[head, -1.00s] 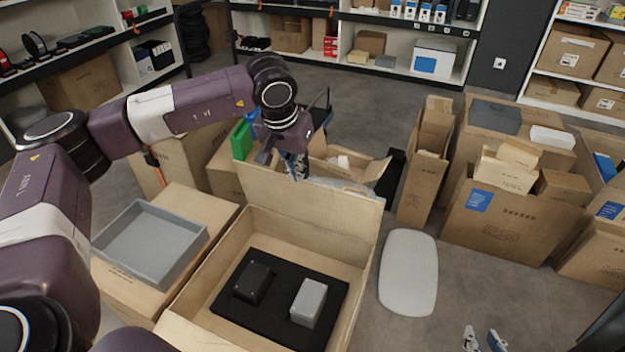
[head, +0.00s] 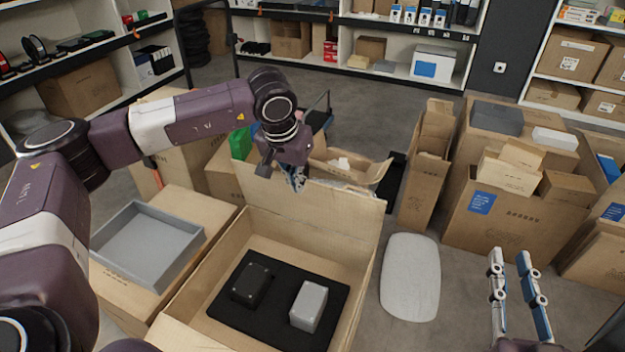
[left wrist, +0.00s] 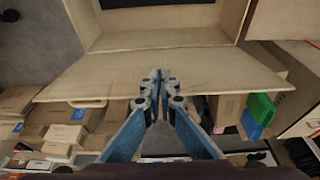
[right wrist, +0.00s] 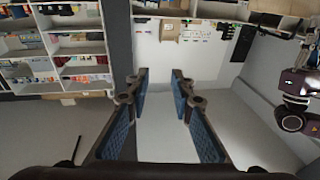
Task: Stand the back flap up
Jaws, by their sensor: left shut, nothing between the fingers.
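The open carton (head: 190,292) stands at the bottom middle of the head view. Its back flap (head: 320,212) rises from the rear rim as a wide tan panel; its exact lean is hard to tell. My left gripper (head: 297,186) is shut and empty at the flap's upper edge. In the left wrist view the shut fingertips (left wrist: 159,76) overlap the flap (left wrist: 95,80); contact is not clear. My right gripper (head: 514,256) is open and empty above the floor at the right; its parted fingers (right wrist: 158,76) also show in the right wrist view.
Inside the carton are a black pad (head: 270,314), a dark box (head: 251,284) and a light grey box (head: 309,306). A grey tray (head: 148,245) sits on a carton at left. A white oval pad (head: 410,276) lies on the floor at right. Several cartons stand behind.

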